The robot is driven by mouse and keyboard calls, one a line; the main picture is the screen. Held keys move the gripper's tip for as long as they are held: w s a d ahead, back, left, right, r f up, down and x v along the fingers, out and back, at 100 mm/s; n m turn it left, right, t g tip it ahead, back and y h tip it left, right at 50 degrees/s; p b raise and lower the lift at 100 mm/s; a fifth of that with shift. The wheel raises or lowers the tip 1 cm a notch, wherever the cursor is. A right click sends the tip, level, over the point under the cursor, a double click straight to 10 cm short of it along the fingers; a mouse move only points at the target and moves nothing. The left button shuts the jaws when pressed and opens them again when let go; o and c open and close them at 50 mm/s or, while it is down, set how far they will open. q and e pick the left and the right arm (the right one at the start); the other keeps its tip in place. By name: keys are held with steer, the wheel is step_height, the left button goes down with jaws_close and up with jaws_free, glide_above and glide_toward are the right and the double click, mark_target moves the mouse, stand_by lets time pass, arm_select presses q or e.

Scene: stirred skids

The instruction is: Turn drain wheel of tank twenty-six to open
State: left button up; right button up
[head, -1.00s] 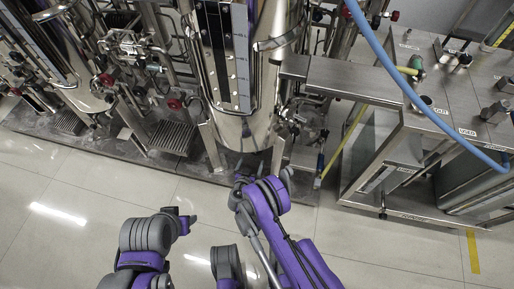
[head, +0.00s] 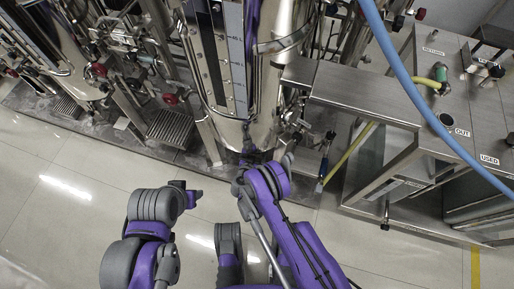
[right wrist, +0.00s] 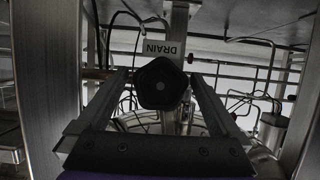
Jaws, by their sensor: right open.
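In the right wrist view a black lobed drain wheel (right wrist: 160,83) faces me, with a white DRAIN label (right wrist: 164,49) just above it. My right gripper (right wrist: 159,76) is open, with one finger on each side of the wheel. A narrow gap seems to show on each side; contact is not clear. In the head view the right arm reaches to the bottom of a shiny steel tank (head: 245,136), and the wheel is hidden there. No tank number is readable. My left gripper (head: 190,196) is over the floor at the left, away from the tank; its jaws are unclear.
A steel cart (head: 385,105) with labelled ports stands right of the tank. A blue hose (head: 427,90) crosses above it. Valves and pipes with red knobs (head: 170,98) crowd the left. Steel posts (right wrist: 45,80) flank the right wrist view. The tiled floor (head: 80,215) is clear at left.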

steer(key=shift+c, duration=0.2)
steer(key=c, duration=1.3)
steer(key=n+h+b, duration=0.1)
steer(key=n+b, duration=0.1)
steer(key=shift+n+h, duration=0.3)
steer(key=shift+h, duration=0.1)
steer(key=shift+n+h+b, duration=0.7)
steer(key=shift+n, duration=0.3)
steer(key=shift+g, duration=0.3)
